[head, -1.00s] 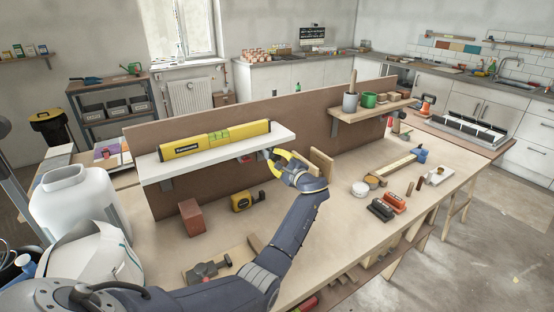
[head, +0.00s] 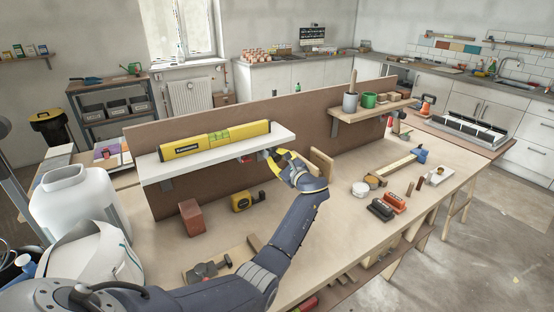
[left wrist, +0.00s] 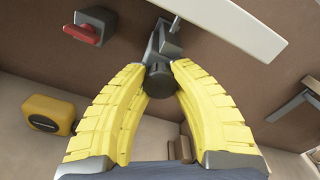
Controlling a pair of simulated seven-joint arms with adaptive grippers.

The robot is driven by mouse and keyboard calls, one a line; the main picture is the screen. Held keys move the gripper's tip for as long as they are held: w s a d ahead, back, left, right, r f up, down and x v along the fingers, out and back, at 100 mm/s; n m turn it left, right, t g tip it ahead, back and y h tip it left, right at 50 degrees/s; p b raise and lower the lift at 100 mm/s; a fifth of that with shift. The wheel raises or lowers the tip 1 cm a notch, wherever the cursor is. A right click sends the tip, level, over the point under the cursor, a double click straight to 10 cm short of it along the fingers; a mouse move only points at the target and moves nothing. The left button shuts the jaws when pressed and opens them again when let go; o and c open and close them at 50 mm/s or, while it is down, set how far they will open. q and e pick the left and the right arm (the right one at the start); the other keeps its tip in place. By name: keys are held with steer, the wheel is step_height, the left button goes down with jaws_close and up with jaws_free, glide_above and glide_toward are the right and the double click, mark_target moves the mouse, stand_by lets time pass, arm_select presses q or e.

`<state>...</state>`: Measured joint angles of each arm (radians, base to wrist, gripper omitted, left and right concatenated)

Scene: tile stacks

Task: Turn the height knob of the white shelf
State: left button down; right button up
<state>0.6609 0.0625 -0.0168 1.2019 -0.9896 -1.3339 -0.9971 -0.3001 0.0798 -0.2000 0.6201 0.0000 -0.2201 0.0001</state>
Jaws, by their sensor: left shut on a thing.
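The white shelf (head: 155,174) is fixed to the brown upright board and carries a yellow spirit level (head: 215,140). The shelf's edge also shows at the top of the left wrist view (left wrist: 225,24). A dark round knob (left wrist: 159,80) sits below the shelf at the end of a grey bracket (left wrist: 163,42). My left gripper (head: 273,155) is under the shelf's right end. In the left wrist view its yellow fingertips (left wrist: 160,78) are shut on the knob from both sides. In the head view the fingers mostly hide the knob. My right gripper is not in view.
A red-handled part (left wrist: 82,33) is mounted on the board left of the knob. A yellow tape measure (head: 242,201) and a reddish block (head: 191,217) stand on the bench below. A wooden shelf (head: 345,116) with pots is to the right.

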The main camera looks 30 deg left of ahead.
arm_select(q)
steer(key=shift+s+a, duration=0.1)
steer(key=shift+a, duration=0.1)
steer(key=c, duration=1.4)
jaws_free()
steer(key=shift+r, duration=0.1)
steer(key=shift+c, duration=0.2)
steer(key=o, duration=0.5)
steer(key=shift+d, duration=0.1)
steer(key=v, duration=1.2)
